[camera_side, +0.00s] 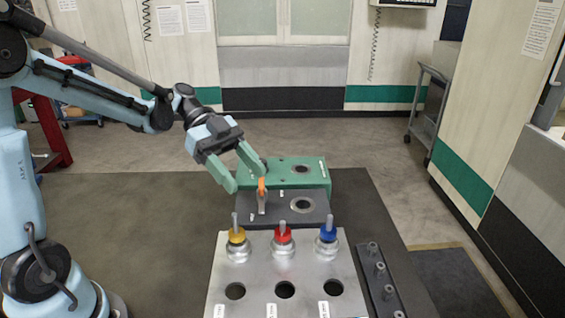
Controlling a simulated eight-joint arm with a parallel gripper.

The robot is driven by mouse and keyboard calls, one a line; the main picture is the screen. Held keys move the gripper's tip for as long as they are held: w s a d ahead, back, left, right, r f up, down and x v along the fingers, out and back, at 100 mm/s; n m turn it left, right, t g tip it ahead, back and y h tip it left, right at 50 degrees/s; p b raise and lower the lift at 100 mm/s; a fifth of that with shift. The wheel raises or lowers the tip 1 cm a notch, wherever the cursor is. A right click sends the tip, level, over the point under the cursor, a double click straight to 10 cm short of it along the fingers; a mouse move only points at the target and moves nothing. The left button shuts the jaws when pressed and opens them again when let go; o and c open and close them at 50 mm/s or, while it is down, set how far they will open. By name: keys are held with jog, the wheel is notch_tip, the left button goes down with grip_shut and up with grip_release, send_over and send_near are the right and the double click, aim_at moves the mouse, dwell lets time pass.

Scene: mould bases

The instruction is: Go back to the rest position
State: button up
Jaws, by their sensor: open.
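My gripper (248,178) is open, with two green fingers spread apart. It hangs at the left end of the green mould base (312,170). An orange-topped upright piece (262,197) stands on the dark plate (283,208) in front of the green base, close to the fingertips. I cannot tell whether a finger touches it. The dark plate has a round ringed hole at its right.
A silver plate (260,275) in front holds yellow (236,235), red (283,235) and blue (328,233) topped plugs above a row of holes. A dark rail (379,277) with several pegs lies to its right. A grey cart (428,112) stands at the back right. Floor at left is clear.

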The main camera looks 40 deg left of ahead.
jog(key=s+f+n+t+y, duration=0.1)
jog(key=n+y, duration=0.1)
jog(key=n, duration=0.2)
jog(key=s+f+n+t+y, duration=0.1)
jog(key=n+y, duration=0.2)
jog(key=n, duration=0.1)
jog(key=s+f+n+t+y, duration=0.1)
jog(key=n+y, duration=0.2)
jog(key=n, duration=0.1)
jog(key=shift+s+a+f+t, duration=0.1)
jog(key=shift+a+f+t, duration=0.05)
jog(key=shift+f+t, duration=0.2)
jog(key=shift+s+a+f+n+t+y, duration=0.1)
jog(key=shift+s+a+n+t+y, duration=0.2)
jog(key=shift+n+y, duration=0.4)
jog(key=shift+s+a+r+n+t+y, duration=0.1)
jog(key=shift+a+n+t+y, duration=0.35)
jog(key=shift+n, duration=0.3)
jog(key=shift+s+a+r+n+t+y, duration=0.1)
jog(key=shift+a+n+t+y, duration=0.1)
jog(key=shift+n+t+y, duration=0.4)
jog(key=shift+s+a+r+n+t+y, duration=0.1)
jog(key=shift+a+n+t+y, duration=0.3)
jog(key=shift+n, duration=0.45)
